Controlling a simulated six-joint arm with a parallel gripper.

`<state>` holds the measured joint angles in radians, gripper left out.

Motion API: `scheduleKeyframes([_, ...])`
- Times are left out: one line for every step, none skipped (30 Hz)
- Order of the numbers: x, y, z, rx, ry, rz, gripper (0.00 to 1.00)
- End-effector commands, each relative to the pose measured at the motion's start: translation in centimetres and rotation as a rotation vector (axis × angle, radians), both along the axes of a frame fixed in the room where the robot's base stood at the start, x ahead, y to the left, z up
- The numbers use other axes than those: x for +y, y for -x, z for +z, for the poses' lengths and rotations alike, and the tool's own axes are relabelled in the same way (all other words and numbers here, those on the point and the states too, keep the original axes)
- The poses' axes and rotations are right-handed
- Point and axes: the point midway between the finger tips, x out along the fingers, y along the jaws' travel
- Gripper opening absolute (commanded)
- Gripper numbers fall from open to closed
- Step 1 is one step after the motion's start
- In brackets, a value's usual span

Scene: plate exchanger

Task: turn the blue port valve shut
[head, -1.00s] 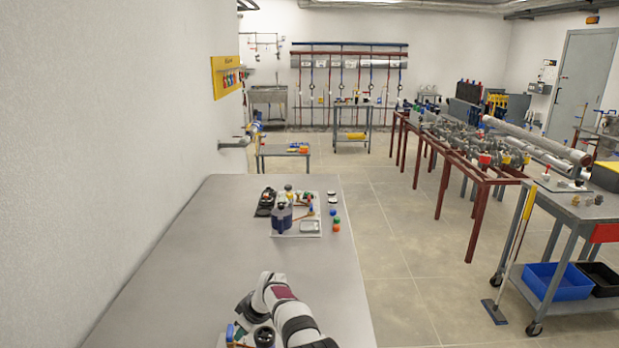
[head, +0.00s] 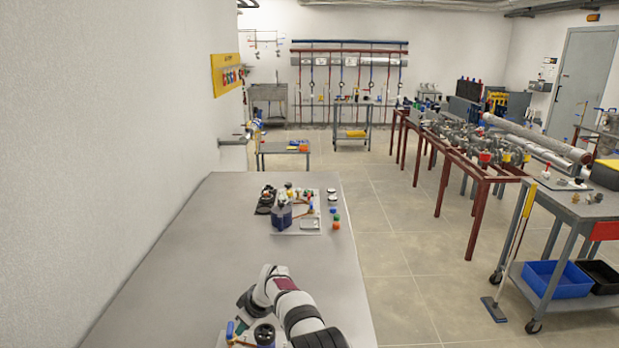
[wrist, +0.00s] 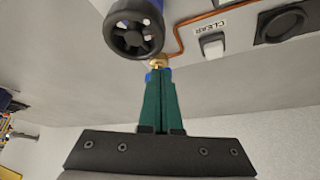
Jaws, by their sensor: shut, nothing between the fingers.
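My gripper (wrist: 158,76) is shut, its two green fingers together and empty. In the head view its fingers (head: 241,327) are small, at the bottom, close to a blue upright part (head: 230,330). In the wrist view a bit of blue (wrist: 149,76) shows at the fingertips, just below a brass fitting (wrist: 158,63). This looks like the blue port valve; the fingers hide most of it. I cannot tell whether they touch it or how far it is turned.
A blue cylinder with a black spoked end (wrist: 133,33) stands close beside the fingertips. A copper pipe (wrist: 179,42) runs from the brass fitting. A white switch (wrist: 212,46) marked CLEAR and a black round part (wrist: 282,25) are to the right.

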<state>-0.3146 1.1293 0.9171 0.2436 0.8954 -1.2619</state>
Motion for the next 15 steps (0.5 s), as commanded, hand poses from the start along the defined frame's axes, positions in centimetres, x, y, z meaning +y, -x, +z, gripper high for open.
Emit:
scheduleKeyframes([0.0,-0.1,0.9,-0.003,-0.002,-0.001,0.00])
scheduleKeyframes([0.0,-0.1,1.4,-0.003,-0.001,-0.001,0.00])
scheduleKeyframes([0.0,0.0,2.1,-0.001,0.000,0.000,0.00])
scheduleKeyframes([0.0,0.0,2.6,-0.003,-0.001,-0.001,0.00])
scheduleKeyframes([0.0,0.0,3.0,-0.002,-0.001,0.000,0.00])
scheduleKeyframes([0.0,0.0,3.5,-0.002,0.000,0.000,0.00])
scheduleKeyframes([0.0,0.0,3.8,-0.002,0.000,0.000,0.00])
scheduleKeyframes([0.0,0.0,4.0,0.000,0.000,0.000,0.00])
scheduleKeyframes([0.0,0.0,4.2,0.000,0.000,0.000,0.00])
scheduleKeyframes([0.0,0.0,4.3,0.001,0.000,0.000,0.00])
scheduleKeyframes([0.0,0.0,4.3,0.001,0.000,0.000,0.00])
scheduleKeyframes([0.0,0.0,4.3,0.001,0.000,0.000,0.00])
scheduleKeyframes([0.0,0.0,4.3,0.001,-0.001,0.000,0.00])
scheduleKeyframes([0.0,0.0,4.3,0.001,-0.001,0.000,0.00])
scheduleKeyframes([0.0,0.0,4.3,0.001,-0.001,0.000,0.00])
